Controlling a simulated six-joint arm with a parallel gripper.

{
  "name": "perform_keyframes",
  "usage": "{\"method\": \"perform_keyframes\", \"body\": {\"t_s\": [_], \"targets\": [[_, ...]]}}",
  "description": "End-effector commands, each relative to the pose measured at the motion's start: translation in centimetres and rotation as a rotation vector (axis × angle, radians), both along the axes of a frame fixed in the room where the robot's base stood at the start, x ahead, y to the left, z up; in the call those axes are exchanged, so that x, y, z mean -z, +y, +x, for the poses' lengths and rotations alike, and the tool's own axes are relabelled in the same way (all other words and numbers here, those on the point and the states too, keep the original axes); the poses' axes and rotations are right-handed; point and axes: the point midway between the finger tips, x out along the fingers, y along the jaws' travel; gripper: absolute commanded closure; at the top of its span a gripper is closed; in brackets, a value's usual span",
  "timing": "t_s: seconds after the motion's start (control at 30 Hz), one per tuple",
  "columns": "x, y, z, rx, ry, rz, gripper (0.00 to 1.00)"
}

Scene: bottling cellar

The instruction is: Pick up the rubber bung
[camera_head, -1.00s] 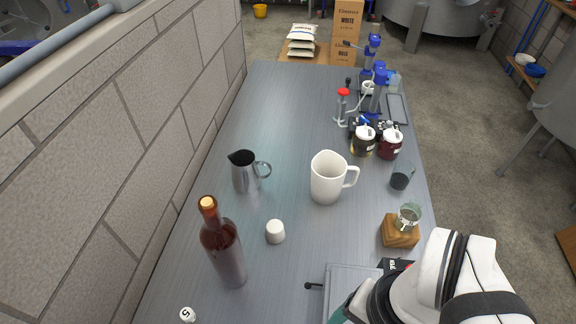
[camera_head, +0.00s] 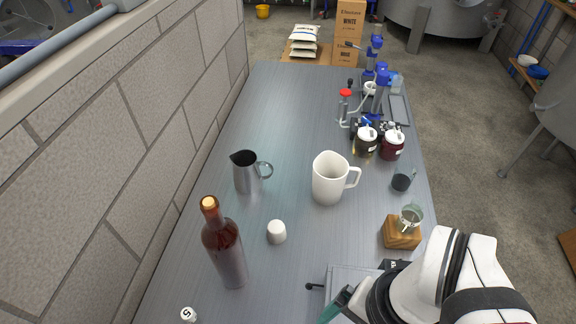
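A small white tapered bung (camera_head: 277,232) stands on the grey bench, right of the corked wine bottle (camera_head: 224,246) and in front of the white jug. My gripper is at the bottom right of the view, with one teal-tipped finger (camera_head: 334,308) showing over the grey flat box. The rest of the gripper is hidden behind my white wrist or cut off by the picture edge. It is apart from the bung, to its lower right. Whether it is open or shut does not show.
A steel pitcher (camera_head: 247,172) and a white jug (camera_head: 330,178) stand behind the bung. A wooden block (camera_head: 402,232) with a glass is at the right. A small white piece marked 5 (camera_head: 188,314) lies front left. A grey flat box (camera_head: 343,276) is at the front.

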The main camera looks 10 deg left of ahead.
Motion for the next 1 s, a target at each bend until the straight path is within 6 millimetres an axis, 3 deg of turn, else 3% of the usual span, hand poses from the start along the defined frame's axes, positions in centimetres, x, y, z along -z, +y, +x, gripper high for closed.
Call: {"method": "perform_keyframes", "body": {"t_s": [0.07,0.17,0.2,0.3,0.4,0.5,0.63,0.9,1.0], "targets": [[0.2,2.1,0.9,0.050,0.063,0.100,0.11],[0.4,7.3,4.5,0.224,0.206,0.355,0.11],[0.5,9.4,6.7,0.328,0.267,0.469,0.11],[2.1,12.9,13.6,0.630,0.391,0.712,0.11],[5.4,13.6,19.9,0.931,0.464,0.868,0.11],[8.6,12.9,23.7,1.143,0.490,0.941,0.11],[11.1,12.3,25.4,1.252,0.499,0.970,0.11],[17.9,12.3,25.4,1.257,0.499,0.972,0.11],[18.8,13.0,25.7,1.251,0.495,0.973,0.11]]}}
